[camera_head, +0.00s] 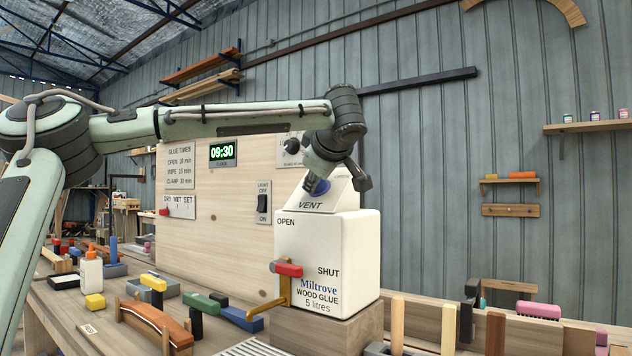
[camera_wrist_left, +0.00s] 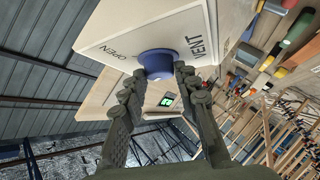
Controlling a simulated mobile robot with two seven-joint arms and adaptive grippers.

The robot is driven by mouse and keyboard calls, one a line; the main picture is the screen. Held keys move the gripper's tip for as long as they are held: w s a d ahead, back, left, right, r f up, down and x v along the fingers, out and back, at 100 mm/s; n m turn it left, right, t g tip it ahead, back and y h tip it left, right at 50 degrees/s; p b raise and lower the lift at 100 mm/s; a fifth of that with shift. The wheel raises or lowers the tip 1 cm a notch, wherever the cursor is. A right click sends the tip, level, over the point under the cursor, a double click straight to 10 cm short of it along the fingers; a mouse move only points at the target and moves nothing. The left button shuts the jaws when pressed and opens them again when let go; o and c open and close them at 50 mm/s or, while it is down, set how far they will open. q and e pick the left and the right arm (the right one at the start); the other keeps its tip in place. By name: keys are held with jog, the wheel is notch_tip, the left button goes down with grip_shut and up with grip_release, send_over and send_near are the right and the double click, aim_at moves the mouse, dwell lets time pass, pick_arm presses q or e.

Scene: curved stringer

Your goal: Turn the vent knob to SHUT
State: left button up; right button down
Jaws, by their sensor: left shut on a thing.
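The vent knob (camera_head: 319,187) is a round blue knob on the sloped top of a white wood glue container (camera_head: 349,242), above the word VENT. My left gripper (camera_head: 335,180) comes down over the knob from above and is shut on it. In the left wrist view the blue knob (camera_wrist_left: 157,63) sits between the two dark fingertips (camera_wrist_left: 159,78), with OPEN printed to its left and VENT to its right. The word SHUT is printed lower on the container's front in the head view. The knob's pointer is not visible. My right gripper is not in view.
A brass tap with a red handle (camera_head: 287,269) sticks out of the container's front. The container stands on a wooden block (camera_head: 345,331). A wooden panel (camera_head: 220,245) with a clock and light switch stands behind. Clamps, blocks and a glue bottle (camera_head: 91,271) crowd the bench at left.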

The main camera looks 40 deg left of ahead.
pick_arm(q)
jog(key=shift+w+n+g, duration=0.1)
jog(key=shift+n+g, duration=0.4)
jog(key=shift+n, duration=0.1)
jog(key=o, duration=1.2)
jog(key=shift+c, duration=0.2)
jog(key=v, duration=1.2)
